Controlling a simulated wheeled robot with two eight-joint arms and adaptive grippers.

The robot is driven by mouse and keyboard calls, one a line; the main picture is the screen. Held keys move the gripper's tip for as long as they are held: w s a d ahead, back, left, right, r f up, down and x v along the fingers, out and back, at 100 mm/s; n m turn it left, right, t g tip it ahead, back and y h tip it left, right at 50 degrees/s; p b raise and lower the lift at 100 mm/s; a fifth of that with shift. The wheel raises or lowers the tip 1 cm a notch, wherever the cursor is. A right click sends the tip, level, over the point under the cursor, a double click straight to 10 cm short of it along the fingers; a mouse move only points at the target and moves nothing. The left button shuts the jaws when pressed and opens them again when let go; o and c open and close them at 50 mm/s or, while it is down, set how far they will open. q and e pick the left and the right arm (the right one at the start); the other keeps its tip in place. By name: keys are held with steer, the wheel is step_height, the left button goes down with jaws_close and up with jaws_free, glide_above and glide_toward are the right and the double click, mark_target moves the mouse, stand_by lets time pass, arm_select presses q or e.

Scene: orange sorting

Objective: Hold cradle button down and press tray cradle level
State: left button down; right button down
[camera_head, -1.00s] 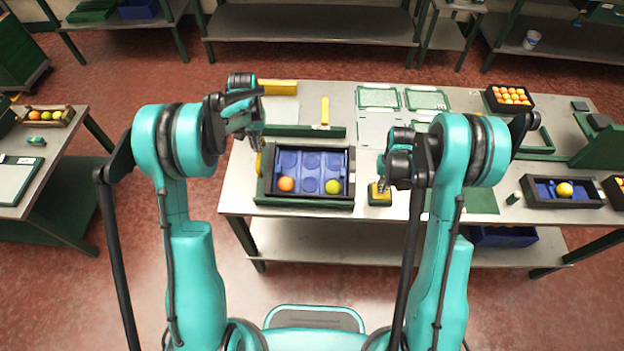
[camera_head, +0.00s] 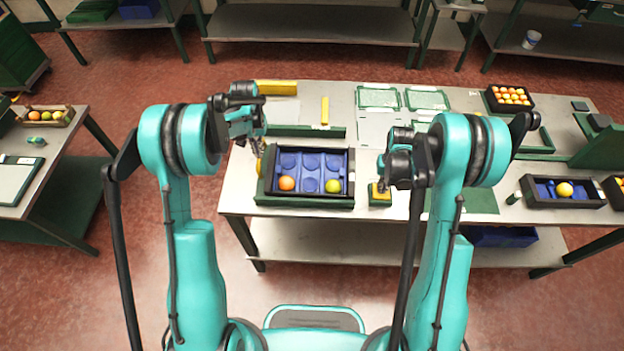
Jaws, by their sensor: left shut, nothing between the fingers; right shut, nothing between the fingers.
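The tray cradle (camera_head: 262,188) stands near the front left of the table, with a dark rim around a blue tray (camera_head: 310,172). The tray has round hollows; an orange fruit (camera_head: 287,183) lies front left in it and a yellow-green fruit (camera_head: 333,186) front right. The cradle button (camera_head: 376,197) is a small green and yellow block right of the cradle. My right gripper (camera_head: 383,186) is shut, pointing down at the button's top; I cannot tell whether it touches.
A green bar (camera_head: 310,131) lies behind the cradle. Green frames (camera_head: 378,97) and a box of oranges (camera_head: 508,98) are at the back. Another dark tray with a yellow fruit (camera_head: 562,192) is at the right. A side table (camera_head: 30,165) stands at the left.

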arm_select(q)
steer(key=shift+s+f, duration=0.15)
steer(key=shift+f, duration=1.05)
steer(key=shift+r, duration=4.05)
arm_select(e)
steer(key=shift+r, duration=0.15)
step_height(320, 180, up, 8)
arm_select(q)
steer(key=shift+r, duration=0.1)
